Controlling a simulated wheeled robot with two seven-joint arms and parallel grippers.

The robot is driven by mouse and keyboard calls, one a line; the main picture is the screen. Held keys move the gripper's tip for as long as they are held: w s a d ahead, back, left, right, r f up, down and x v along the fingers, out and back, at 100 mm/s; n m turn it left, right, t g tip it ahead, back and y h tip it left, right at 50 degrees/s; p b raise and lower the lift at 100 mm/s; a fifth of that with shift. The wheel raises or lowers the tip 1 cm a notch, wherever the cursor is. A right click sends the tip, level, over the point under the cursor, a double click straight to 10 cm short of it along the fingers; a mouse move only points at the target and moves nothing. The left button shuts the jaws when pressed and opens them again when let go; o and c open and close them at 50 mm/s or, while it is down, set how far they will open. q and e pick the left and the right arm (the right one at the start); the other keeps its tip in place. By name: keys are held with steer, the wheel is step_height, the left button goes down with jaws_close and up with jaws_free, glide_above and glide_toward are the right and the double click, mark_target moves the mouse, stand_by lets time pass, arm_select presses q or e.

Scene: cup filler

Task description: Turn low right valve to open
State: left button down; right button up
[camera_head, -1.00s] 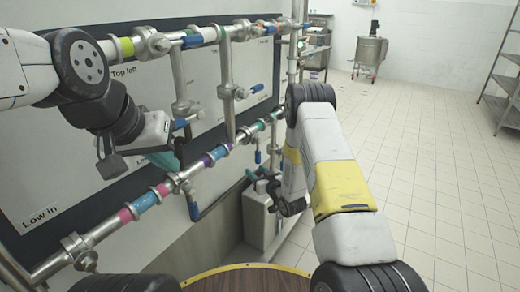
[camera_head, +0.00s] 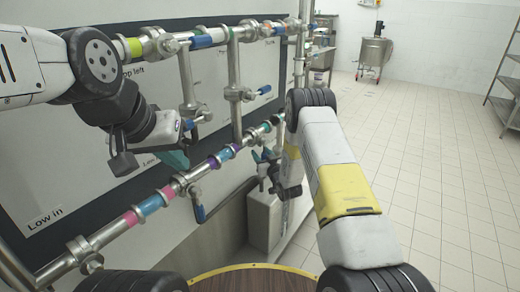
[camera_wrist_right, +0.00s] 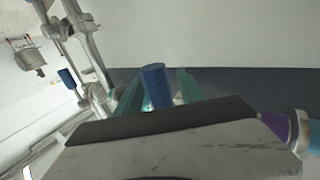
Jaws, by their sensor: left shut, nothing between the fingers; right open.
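The low pipe (camera_head: 150,203) runs diagonally along the white panel, with coloured bands and blue-handled valves. My right gripper (camera_head: 264,168) is by the right part of this pipe, partly hidden by its own arm. In the right wrist view its two teal fingers (camera_wrist_right: 158,90) are open, with a blue valve handle (camera_wrist_right: 154,84) standing between them. I cannot tell whether the fingers touch the handle. My left gripper (camera_head: 176,158) is shut and empty, between the upper and low pipes.
The upper pipe (camera_head: 210,40) carries more blue handles. A pale container (camera_head: 262,220) stands on the floor below the right gripper. The tiled floor (camera_head: 440,190) at right is clear.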

jaws_close()
stand_by(1.4)
